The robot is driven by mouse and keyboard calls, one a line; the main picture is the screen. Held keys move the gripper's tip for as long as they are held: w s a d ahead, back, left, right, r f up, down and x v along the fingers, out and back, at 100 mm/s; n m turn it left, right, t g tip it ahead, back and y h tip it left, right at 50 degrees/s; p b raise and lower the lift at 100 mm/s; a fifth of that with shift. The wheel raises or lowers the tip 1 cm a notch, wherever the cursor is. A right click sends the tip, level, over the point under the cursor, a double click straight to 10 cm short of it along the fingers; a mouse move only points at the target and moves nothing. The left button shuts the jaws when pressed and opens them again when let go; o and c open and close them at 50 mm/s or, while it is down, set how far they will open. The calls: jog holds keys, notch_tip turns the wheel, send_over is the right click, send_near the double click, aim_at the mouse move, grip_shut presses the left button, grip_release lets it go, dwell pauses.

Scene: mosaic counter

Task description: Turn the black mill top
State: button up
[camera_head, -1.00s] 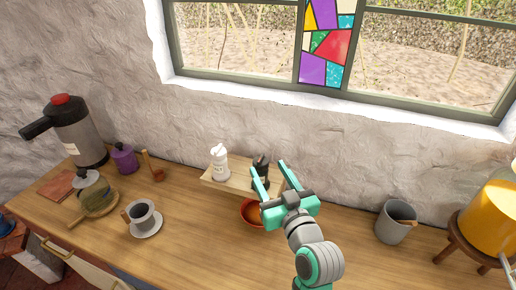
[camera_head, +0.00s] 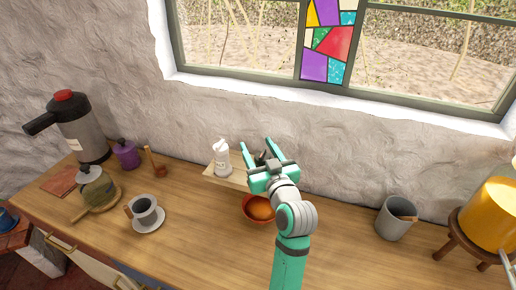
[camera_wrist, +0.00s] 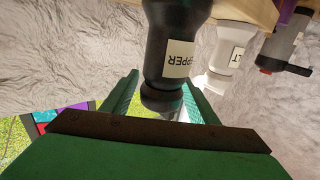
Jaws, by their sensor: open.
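The black pepper mill (camera_wrist: 170,40) appears upside down in the wrist view, with a pale label and its narrow knobbed top lying between my fingers. In the head view the mill (camera_head: 261,157) is mostly hidden behind my gripper (camera_head: 256,143). My gripper (camera_wrist: 160,80) is open, one finger on each side of the mill top. I cannot tell whether a finger touches it. The white salt mill (camera_head: 221,160) stands to the left of the black one; it also shows in the wrist view (camera_wrist: 231,50).
Both mills stand on a small wooden stand (camera_head: 213,173) against the wall. A red bowl (camera_head: 247,217) is below my gripper. A grey pot (camera_head: 391,222) stands to the right, a cup (camera_head: 146,209) to the left. Counter between bowl and pot is clear.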

aim_at(265, 154)
jog(key=c, duration=1.1)
jog(key=shift+m+t+h, duration=0.3)
jog(key=shift+m+h, duration=0.2)
jog(key=shift+h, duration=0.2)
jog(key=m+h, duration=0.1)
jog(key=h, duration=0.1)
jog(key=d+m+h, duration=0.1)
jog(key=m+h, duration=0.1)
jog(key=h, duration=0.1)
jog(key=shift+t, duration=0.3)
jog(key=m+h, duration=0.2)
jog(key=h, duration=0.1)
jog(key=d+m+g+h, duration=0.1)
jog(key=m+h, duration=0.1)
jog(key=h, duration=0.1)
jog(key=shift+d+m+h, duration=0.2)
jog(key=shift+m+h, duration=0.1)
jog(key=shift+h, duration=0.1)
jog(key=shift+s+d+m+g+h, duration=0.15)
jog(key=shift+d+m+g+h, duration=0.15)
jog(key=shift+m+g+h, duration=0.7)
jog(key=shift+s+d+m+g+h, duration=0.25)
jog(key=shift+m+g+h, duration=0.35)
jog(key=shift+h, duration=0.7)
jog(key=shift+d, duration=0.1)
